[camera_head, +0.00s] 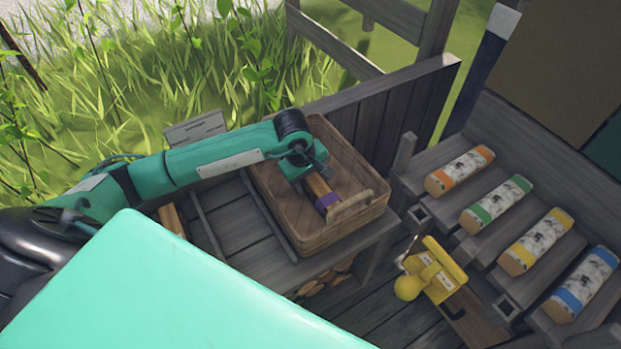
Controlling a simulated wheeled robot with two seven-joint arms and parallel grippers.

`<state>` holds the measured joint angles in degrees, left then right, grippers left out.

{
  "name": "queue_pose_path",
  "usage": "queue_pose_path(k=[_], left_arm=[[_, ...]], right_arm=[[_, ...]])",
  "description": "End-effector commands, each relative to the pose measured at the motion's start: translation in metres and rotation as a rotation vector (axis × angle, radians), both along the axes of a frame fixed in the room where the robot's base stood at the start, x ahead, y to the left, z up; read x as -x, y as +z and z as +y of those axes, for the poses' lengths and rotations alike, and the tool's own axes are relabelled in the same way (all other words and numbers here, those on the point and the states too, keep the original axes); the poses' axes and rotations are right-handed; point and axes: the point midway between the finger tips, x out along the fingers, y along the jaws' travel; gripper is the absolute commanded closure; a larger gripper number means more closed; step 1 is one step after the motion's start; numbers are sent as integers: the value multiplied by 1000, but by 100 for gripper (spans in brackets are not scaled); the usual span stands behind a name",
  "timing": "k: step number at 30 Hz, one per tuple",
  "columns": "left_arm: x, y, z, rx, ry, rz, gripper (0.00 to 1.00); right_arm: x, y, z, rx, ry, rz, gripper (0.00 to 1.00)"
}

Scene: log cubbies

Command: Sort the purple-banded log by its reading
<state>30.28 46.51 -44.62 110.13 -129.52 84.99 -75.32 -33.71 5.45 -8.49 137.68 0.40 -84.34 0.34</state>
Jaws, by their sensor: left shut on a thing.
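The purple-banded log (317,187) is a short brown piece with a purple band near its lower end. It is at the wicker basket (311,237) on the grey bench. My left gripper (309,168) reaches in from the left and is shut on the log's upper end, partly hiding it. I cannot tell whether the log touches the basket floor. A yellow device (432,272) stands right of the basket, low down; no reading on it can be made out. My right gripper is not in view.
At right, a grey wooden rack carries pale bark-patterned pieces banded orange (460,172), green (496,203), yellow (536,242) and blue (581,284). A wooden fence (385,112) stands behind the basket. A small sign (195,129) stands at the bench's back left. My turquoise body covers the lower left.

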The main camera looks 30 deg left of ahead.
Motion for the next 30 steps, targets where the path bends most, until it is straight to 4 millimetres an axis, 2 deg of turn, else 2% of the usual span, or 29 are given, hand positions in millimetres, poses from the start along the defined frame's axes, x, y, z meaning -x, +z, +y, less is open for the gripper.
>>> queue_pose_path(k=[20,21,24,30], left_arm=[[-1,-1,0,1,-1,-2,82],[-1,-1,0,1,0,-2,38],[0,-1,0,1,0,-2,20],[0,-1,0,1,0,-1,20]], right_arm=[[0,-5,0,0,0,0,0],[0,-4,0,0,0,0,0],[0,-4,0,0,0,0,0],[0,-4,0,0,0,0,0]])
